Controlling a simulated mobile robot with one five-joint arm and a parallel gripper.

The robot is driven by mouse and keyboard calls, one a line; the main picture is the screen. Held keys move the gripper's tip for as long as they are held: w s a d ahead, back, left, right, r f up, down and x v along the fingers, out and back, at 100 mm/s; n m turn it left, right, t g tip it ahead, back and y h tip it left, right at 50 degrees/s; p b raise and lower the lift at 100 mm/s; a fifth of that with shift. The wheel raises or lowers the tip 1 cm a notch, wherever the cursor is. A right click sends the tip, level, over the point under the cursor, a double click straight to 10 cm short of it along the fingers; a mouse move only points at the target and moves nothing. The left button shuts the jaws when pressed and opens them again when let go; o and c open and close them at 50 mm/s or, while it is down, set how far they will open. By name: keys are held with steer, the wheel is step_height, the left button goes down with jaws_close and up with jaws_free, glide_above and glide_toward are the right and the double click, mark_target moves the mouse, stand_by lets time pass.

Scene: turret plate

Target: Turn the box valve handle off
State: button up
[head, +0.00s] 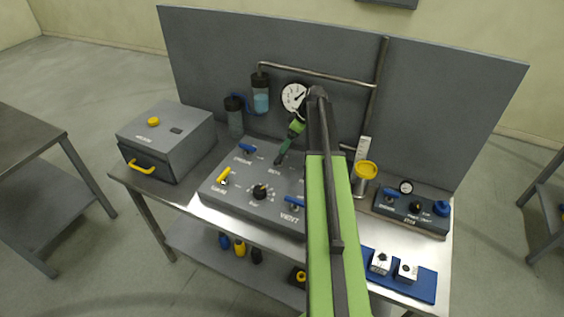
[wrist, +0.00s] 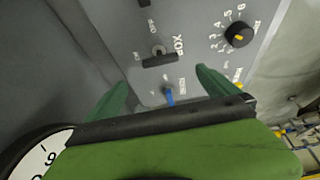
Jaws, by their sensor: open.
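The box valve handle (wrist: 160,60) is a short dark bar on the grey panel beside the letters BOX in the wrist view. It lies roughly crosswise there, with smaller lettering above it. In the head view my gripper (head: 280,158) hangs over the back middle of the grey control panel (head: 215,192). The box handle cannot be made out there, behind my gripper and arm.
A blue handle (wrist: 169,96) shows between the fingers, close to the gripper body. A numbered black knob (wrist: 240,35) is to the right. A yellow handle (head: 223,175) and another blue handle (head: 294,202) stand on the panel. A gauge (head: 294,97) and pipes are behind.

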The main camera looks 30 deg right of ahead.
mark_target(280, 156)
steer(key=b+x, duration=0.7)
steer(key=x, duration=0.3)
steer(key=shift+s+d, duration=0.15)
steer(key=shift+f+b, duration=0.2)
steer(key=shift+b, duration=0.25)
steer(key=shift+r, duration=0.1)
